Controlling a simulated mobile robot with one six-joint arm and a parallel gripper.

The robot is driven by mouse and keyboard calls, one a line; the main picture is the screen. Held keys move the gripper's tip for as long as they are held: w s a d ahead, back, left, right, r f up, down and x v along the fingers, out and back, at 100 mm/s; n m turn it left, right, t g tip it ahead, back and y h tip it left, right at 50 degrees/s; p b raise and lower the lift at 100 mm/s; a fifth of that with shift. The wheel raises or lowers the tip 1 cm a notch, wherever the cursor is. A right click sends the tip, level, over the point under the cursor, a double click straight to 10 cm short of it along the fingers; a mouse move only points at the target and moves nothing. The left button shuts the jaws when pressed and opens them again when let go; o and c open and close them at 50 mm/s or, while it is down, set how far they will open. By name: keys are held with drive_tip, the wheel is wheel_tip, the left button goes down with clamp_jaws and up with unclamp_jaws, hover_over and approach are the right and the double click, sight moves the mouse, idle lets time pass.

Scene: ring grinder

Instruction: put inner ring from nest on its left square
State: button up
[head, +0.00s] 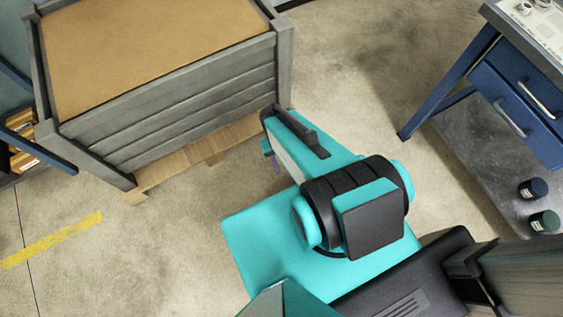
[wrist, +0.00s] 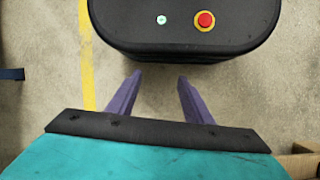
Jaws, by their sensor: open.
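My gripper (wrist: 160,76) shows in the wrist view with its two purple fingers apart and nothing between them. It hangs over bare floor. In the head view only a small purple part of it shows, beside the teal arm and near the crate. Small grey metal pieces (head: 524,8) sit on a pale printed sheet (head: 546,27) on the blue workbench, at the top right edge of the head view. They are too small and cut off to tell whether one is the inner ring. I cannot make out the nest or its left square.
A grey slatted crate (head: 180,101) with a brown top stands on a wooden pallet (head: 205,150), close to my arm. The blue workbench (head: 485,72) has drawers and a low shelf with two dark jars (head: 533,188). Concrete floor between crate and bench is clear.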

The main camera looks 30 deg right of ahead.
drive_tip(key=s+a+f+n+g, duration=0.1)
drive_tip(key=s+a, duration=0.3)
drive_tip(key=shift+s+a+f+y, duration=0.15)
drive_tip(key=shift+s+f+y, duration=0.15)
drive_tip(key=shift+s, duration=0.1)
drive_tip(key=shift+r+p, duration=0.6)
drive_tip(key=shift+r, duration=0.05)
idle(0.7)
